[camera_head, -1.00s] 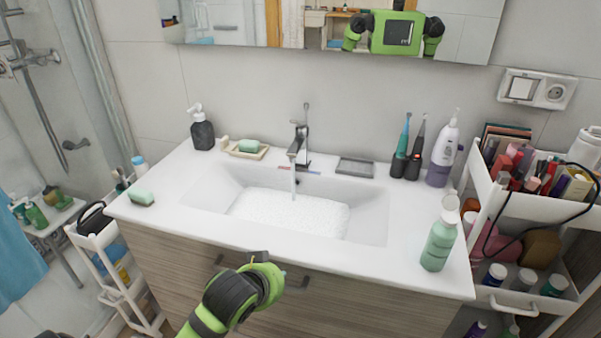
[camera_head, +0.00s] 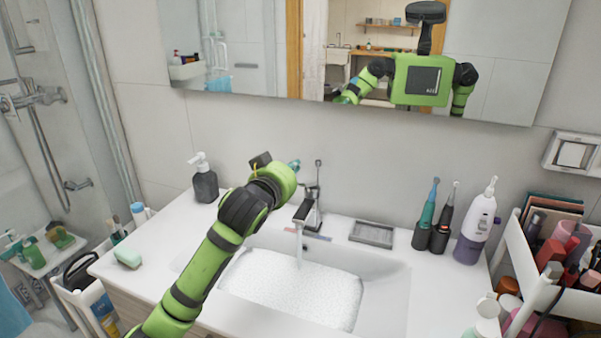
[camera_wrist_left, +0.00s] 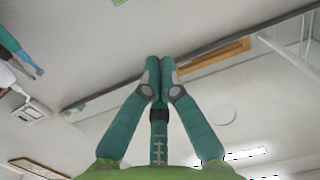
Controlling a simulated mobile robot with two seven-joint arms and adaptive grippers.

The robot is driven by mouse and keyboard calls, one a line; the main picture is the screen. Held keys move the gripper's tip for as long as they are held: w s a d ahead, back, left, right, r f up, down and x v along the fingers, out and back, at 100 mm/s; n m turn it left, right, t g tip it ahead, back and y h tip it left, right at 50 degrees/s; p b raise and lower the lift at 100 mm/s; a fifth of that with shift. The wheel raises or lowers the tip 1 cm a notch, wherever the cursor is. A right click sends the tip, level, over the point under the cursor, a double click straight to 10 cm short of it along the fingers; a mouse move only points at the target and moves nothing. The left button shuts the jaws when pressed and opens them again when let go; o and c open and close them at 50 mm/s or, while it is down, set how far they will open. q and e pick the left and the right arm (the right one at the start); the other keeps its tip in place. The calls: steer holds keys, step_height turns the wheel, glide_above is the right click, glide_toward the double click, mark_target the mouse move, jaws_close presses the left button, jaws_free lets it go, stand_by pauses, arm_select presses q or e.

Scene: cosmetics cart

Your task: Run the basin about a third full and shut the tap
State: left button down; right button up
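The white basin (camera_head: 385,292) is set in the counter, with a pale speckled water surface (camera_head: 300,290) over its floor. The chrome tap (camera_head: 307,208) stands behind it, its thin lever upright on top. A thin stream of water (camera_head: 299,245) falls from the spout. My left gripper (camera_head: 294,164) is raised just left of the tap lever, apart from it as far as I can tell; the wrist hides much of it. In the left wrist view its teal fingers (camera_wrist_left: 160,65) meet at the tips, with nothing seen held. My right gripper is out of view.
A dark soap dispenser (camera_head: 205,180) and green soap (camera_head: 128,257) are left of my arm. A grey dish (camera_head: 372,234), toothbrushes (camera_head: 428,217) and a white bottle (camera_head: 478,225) stand right of the tap. The mirror (camera_head: 240,50) is behind. A full cart (camera_head: 520,260) borders the right.

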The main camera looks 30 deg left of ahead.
mark_target(308, 184)
arm_select(q)
steer(key=x, duration=0.3)
steer(key=p+x, duration=0.1)
steer(key=x, duration=0.3)
steer(key=shift+s+f+p, duration=0.1)
steer(key=shift+f+p, duration=0.1)
steer(key=shift+p, duration=0.1)
steer(key=f, duration=0.1)
steer(key=s+f+p, duration=0.1)
steer(key=shift+d+f, duration=0.2)
steer(key=shift+f, duration=0.1)
steer(key=shift+s+f, duration=0.35)
steer(key=shift+f, duration=0.2)
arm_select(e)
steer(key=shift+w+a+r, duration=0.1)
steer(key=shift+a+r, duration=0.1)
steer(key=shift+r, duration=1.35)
